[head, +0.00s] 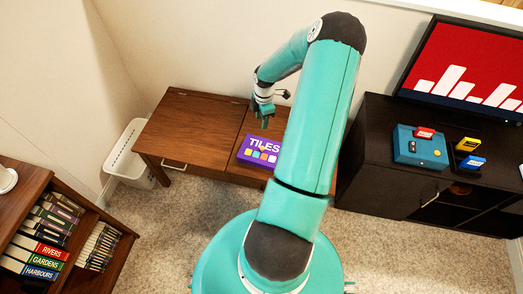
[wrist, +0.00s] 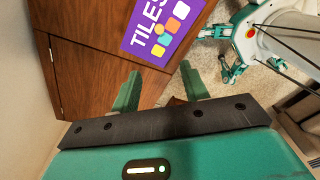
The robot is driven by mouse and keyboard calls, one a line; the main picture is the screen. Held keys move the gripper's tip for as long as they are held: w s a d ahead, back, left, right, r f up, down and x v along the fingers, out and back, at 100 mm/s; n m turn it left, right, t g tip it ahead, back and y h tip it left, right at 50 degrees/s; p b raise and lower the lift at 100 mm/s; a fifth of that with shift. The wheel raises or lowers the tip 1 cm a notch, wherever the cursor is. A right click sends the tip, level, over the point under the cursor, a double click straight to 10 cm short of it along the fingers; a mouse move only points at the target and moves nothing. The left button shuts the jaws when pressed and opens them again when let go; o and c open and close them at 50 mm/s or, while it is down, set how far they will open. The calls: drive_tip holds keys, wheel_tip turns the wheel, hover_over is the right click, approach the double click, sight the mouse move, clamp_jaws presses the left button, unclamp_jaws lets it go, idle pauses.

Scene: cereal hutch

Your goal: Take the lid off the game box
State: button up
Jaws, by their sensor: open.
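The game box is a purple box marked "TILES" (head: 260,151), with a row of coloured squares on its lid. It lies flat on the brown wooden desk (head: 185,132), near the desk's right part. In the wrist view the purple lid (wrist: 160,30) shows at the top, cut off by the frame edge. My gripper (head: 266,121) is above the desk, just behind and above the box in the head view. In the wrist view my gripper (wrist: 160,90) has its two green fingers apart with nothing between them. The box's side walls are mostly hidden.
A white bin (head: 130,155) stands left of the desk. A bookshelf (head: 75,225) with game boxes marked "RIVERS", "GARDENS" and "HARBOURS" is at lower left. A dark cabinet (head: 385,170) at right holds a blue box (head: 420,148) and a screen (head: 470,65). The desk's left part is clear.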

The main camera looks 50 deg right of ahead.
approach(262, 148)
drive_tip(key=f, duration=0.3)
drive_tip(key=shift+s+d+n+t+y, duration=0.25)
drive_tip(key=shift+s+n+t+y, duration=0.05)
drive_tip(key=f, duration=0.3)
drive_tip(key=a+f, duration=0.1)
drive_tip(key=f, duration=0.1)
drive_tip(key=shift+w+f, duration=0.25)
drive_tip(key=shift+w, duration=0.15)
clamp_jaws()
